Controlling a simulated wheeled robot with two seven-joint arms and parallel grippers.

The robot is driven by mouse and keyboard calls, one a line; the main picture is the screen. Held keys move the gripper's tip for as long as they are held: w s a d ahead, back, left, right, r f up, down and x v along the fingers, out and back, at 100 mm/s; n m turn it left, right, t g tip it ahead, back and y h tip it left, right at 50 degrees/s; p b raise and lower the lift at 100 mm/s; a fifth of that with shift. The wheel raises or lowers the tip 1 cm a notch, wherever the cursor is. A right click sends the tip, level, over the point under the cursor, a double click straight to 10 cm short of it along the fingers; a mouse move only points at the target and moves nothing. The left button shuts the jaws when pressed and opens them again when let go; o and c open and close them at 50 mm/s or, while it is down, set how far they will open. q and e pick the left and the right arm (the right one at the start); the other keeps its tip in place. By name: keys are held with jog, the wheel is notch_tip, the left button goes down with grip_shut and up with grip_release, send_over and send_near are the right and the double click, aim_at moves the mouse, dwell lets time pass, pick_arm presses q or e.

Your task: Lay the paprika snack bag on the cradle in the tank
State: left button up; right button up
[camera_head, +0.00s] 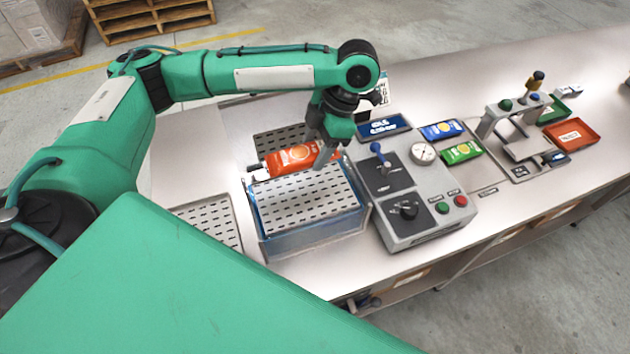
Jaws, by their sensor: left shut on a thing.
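The orange-red snack bag (290,158), which I take for the paprika one, is in my left gripper (325,152). The gripper is shut on its right end, pointing down. In the picture the bag lies over the back edge of the tank (312,245), a clear-walled box with blue inside. A pale slotted plate (302,198), seemingly the cradle, fills the tank's top and shows bare in front of the bag. I cannot tell whether bag and plate touch. My right gripper is not in view.
Right of the tank stands a grey control box (420,200) with a lever, knob, gauge and buttons. Behind it lie a blue bag (442,130) and a green bag (461,152). A clamp-like fixture (512,118) and a red tray (571,134) stand further right. A slotted panel (210,222) is left.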

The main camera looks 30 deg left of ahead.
pick_arm(q)
jog(key=p, duration=0.2)
send_over(310, 193)
jog(key=w+d, duration=0.1)
notch_tip(310, 193, down, 8)
jog(key=shift+f, duration=0.2)
notch_tip(310, 193, down, 4)
jog(key=shift+f+p, duration=0.15)
jog(key=shift+p, duration=0.3)
jog(key=o, duration=1)
jog(key=shift+w+d+r+b, duration=0.15)
jog(key=shift+r+b, duration=0.15)
jog(key=shift+r, duration=0.05)
jog(key=b+v, duration=0.3)
jog(key=v, duration=0.7)
jog(key=shift+w+r, duration=0.1)
jog(key=shift+r, duration=0.55)
jog(key=shift+d, duration=0.1)
